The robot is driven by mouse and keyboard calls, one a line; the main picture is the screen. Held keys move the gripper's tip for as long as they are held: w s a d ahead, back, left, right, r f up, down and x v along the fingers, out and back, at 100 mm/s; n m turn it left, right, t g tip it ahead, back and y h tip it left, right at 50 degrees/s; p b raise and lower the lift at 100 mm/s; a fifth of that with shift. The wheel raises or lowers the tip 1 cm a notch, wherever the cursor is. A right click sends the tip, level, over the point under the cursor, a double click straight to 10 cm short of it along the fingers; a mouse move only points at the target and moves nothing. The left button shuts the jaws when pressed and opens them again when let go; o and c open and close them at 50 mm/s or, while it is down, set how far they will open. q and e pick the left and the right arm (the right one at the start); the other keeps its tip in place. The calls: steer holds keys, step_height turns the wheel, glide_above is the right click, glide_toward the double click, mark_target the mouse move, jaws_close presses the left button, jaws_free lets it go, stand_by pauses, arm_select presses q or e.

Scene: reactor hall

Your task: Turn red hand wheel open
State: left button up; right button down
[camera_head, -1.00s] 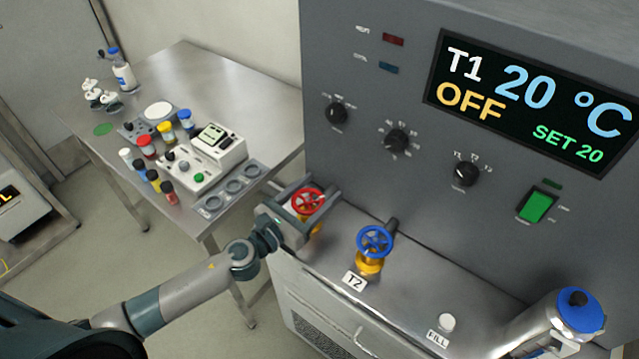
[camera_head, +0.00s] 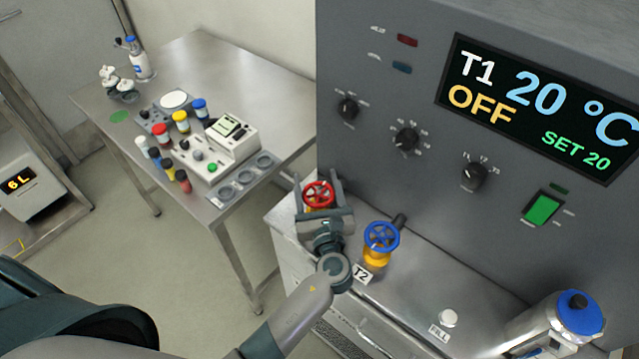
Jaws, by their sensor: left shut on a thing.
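The red hand wheel (camera_head: 318,194) sits on a valve at the left end of the steel ledge of the grey cabinet. My left gripper (camera_head: 320,197) is shut on it, with one finger on either side of the rim. The gripper's body is in front of the wheel and hides most of the valve below. The arm reaches it from the bottom of the view. My right gripper does not show.
A blue hand wheel (camera_head: 381,237) on a yellow valve stands close to the right, behind a T2 label (camera_head: 363,274). A blue-capped steel vessel (camera_head: 562,325) is at the far right. A steel table (camera_head: 190,62) with jars and an instrument stands at the left.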

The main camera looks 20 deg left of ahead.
arm_select(q)
steer(key=shift+s+a+n+g+y, duration=0.1)
steer(key=shift+a+n+g+y, duration=0.1)
steer(key=shift+n+g+y, duration=0.8)
steer(key=shift+r, duration=0.1)
steer(key=o, duration=1.1)
steer(key=shift+c, duration=0.2)
